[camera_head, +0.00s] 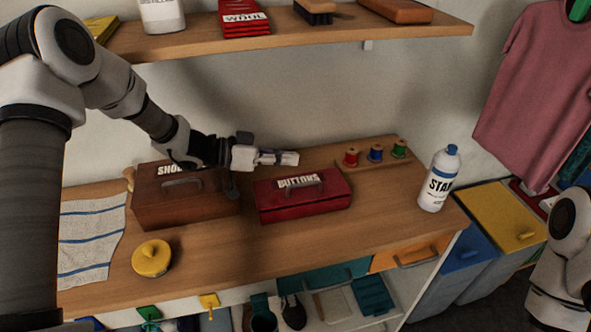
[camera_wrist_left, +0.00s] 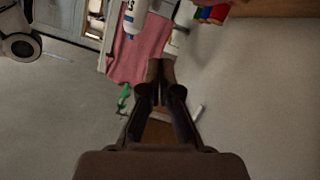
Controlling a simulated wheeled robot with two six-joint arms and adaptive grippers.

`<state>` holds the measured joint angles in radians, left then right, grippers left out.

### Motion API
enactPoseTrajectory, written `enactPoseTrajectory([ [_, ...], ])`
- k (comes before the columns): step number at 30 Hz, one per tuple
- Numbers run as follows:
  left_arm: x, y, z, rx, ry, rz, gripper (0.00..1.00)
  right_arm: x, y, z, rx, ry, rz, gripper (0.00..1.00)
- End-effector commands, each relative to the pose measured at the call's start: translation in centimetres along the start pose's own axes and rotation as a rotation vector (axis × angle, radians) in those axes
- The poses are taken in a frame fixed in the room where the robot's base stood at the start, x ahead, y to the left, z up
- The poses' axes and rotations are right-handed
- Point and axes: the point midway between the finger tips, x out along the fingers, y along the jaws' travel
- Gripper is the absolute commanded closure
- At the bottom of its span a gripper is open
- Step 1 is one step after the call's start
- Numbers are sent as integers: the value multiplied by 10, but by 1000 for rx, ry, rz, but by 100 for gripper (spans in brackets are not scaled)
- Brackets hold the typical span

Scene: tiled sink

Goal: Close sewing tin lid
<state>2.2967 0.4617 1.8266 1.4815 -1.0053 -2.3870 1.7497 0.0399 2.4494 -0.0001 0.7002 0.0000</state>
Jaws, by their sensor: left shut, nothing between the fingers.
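A red tin labelled "BUTTONS" (camera_head: 303,205) with a dark handle on top sits on the wooden counter; its lid looks down on the box. My left gripper (camera_head: 290,158) is in front of the wall, just above and behind the tin in the picture, pointing right. Its fingers are shut and empty, and they also show together in the left wrist view (camera_wrist_left: 159,75). I cannot tell whether they touch the tin. Part of my right arm shows at the right edge; its gripper is out of view.
A brown "SHOE" box (camera_head: 185,207) stands left of the tin, partly behind my left arm. Thread spools (camera_head: 375,155) stand behind right, a white bottle (camera_head: 439,180) farther right. A yellow round object (camera_head: 152,259) lies front left. A shelf (camera_head: 290,35) hangs above.

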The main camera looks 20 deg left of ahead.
Motion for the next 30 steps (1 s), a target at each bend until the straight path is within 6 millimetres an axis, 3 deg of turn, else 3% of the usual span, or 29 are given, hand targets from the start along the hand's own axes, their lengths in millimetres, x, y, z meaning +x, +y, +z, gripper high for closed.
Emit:
enactPoseTrajectory([
  [3, 20, 2, 4, -4, -3, 2, 100, -12, 0, 0, 0, 0, 0, 41],
  [9, 26, 1, 32, -2, -1, 1, 100, -22, 0, 0, 0, -1, 0, 41],
  [20, 27, 0, 38, 1, 1, 0, 100, -21, 0, 0, 0, 0, 0, 41],
  [23, 28, -1, 41, 1, 1, 0, 100, -16, 0, 0, 0, 0, 0, 41],
  [30, 32, -8, 58, 2, 3, 1, 100, 25, 0, 0, 0, -1, 0, 41],
])
